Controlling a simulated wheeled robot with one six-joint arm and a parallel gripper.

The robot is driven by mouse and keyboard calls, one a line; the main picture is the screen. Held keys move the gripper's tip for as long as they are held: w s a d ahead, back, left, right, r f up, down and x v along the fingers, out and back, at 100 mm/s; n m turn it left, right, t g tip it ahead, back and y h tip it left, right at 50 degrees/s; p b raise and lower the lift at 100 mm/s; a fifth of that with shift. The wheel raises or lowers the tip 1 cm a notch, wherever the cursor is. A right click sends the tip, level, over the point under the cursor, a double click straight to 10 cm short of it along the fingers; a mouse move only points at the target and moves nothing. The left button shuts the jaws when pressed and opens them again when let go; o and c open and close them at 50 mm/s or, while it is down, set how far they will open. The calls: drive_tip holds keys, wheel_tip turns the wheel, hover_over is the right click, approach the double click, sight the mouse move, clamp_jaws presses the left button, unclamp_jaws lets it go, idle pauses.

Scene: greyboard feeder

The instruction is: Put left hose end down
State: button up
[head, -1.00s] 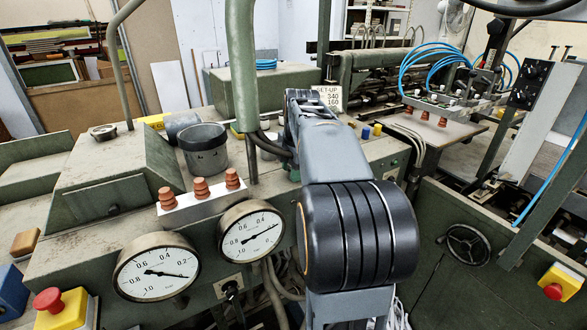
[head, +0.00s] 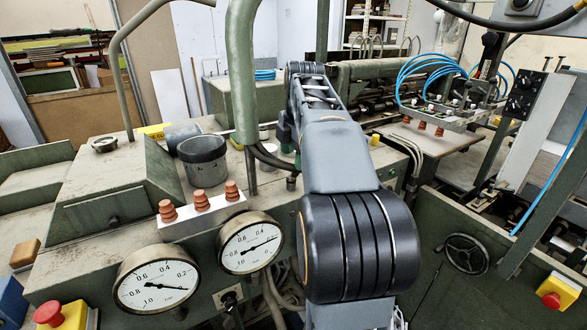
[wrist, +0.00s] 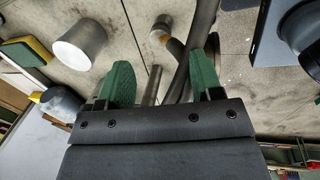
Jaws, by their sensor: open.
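My gripper (wrist: 165,65) shows in the wrist view with its two green fingers apart. A dark hose (wrist: 204,28) runs down close to the right finger and passes behind it. A short grey cylinder with a brownish-yellow band (wrist: 174,47) lies between the fingers, beside the dark hose; it looks like a hose end. A second slim grey cylinder (wrist: 152,86) is also between the fingers, near the left one. I cannot tell whether a finger touches any of them. In the head view, dark hoses (head: 271,158) curve from the green column; my arm mostly hides the gripper area.
A dark pot (head: 203,158) stands on the green machine top, left of the green column (head: 243,75). A pale cylinder (wrist: 80,43) is left of my fingers in the wrist view. Two gauges (head: 157,279) (head: 250,242) and red-brown knobs (head: 201,196) are at the front.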

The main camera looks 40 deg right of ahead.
drive_tip(key=shift+s+r, duration=0.2)
drive_tip(key=shift+r, duration=0.95)
drive_tip(key=shift+s+r, duration=0.2)
drive_tip(key=shift+r, duration=0.9)
